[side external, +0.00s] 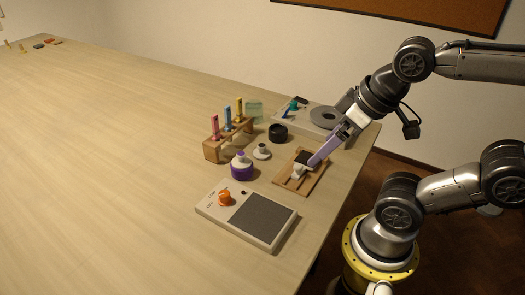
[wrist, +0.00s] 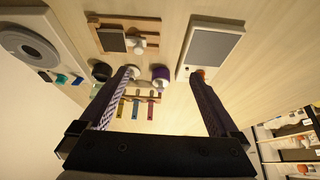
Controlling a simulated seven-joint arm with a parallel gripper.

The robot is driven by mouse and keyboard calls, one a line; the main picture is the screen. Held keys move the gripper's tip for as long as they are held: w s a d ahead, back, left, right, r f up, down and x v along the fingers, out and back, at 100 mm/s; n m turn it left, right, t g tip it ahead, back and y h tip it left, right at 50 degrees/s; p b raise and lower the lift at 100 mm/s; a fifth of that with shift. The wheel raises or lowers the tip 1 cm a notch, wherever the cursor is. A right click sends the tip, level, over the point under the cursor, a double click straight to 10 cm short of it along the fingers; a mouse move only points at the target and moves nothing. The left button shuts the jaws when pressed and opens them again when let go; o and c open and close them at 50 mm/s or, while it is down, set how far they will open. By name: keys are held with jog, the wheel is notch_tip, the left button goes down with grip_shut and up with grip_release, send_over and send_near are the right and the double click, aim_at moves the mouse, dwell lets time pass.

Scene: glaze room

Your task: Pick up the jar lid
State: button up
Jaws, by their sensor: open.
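The jar lid appears to be the small pale disc with a dark knob (side external: 262,152), lying on the table between the purple jar (side external: 241,168) and the black ring-shaped piece (side external: 278,133). In the wrist view a pale bit of it seems to show at the left fingertip, mostly hidden. The purple jar also shows between my fingers in that view (wrist: 160,74). My gripper (side external: 316,161) is open and empty; in the side view its purple-grey fingers overlap the wooden board. The wrist view shows both fingers wide apart (wrist: 166,73).
The wooden board (side external: 286,181) carries a dark block and a white piece. A scale-like box (side external: 225,211) with an orange object stands in front. A rack (side external: 212,150) with coloured tubes stands behind left. A grey wheel (side external: 325,117) is at the back right.

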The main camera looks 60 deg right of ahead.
jog(key=w+r+m+g, duration=0.1)
jog(key=w+r+m, duration=0.4)
jog(key=m, duration=0.4)
jog(key=m+g, duration=0.4)
jog(key=m, duration=0.5)
send_over(262, 145)
notch_tip(262, 145, down, 4)
jog(key=shift+g, duration=0.3)
jog(key=f, duration=0.9)
jog(key=shift+s, duration=0.4)
jog(key=shift+w+d+f, duration=0.1)
jog(key=shift+w+f, duration=0.1)
jog(key=shift+f, duration=1.3)
jog(key=shift+w+f, duration=0.2)
jog(key=shift+f, duration=1.3)
jog(key=c, duration=1.4)
jog(key=shift+r, duration=0.2)
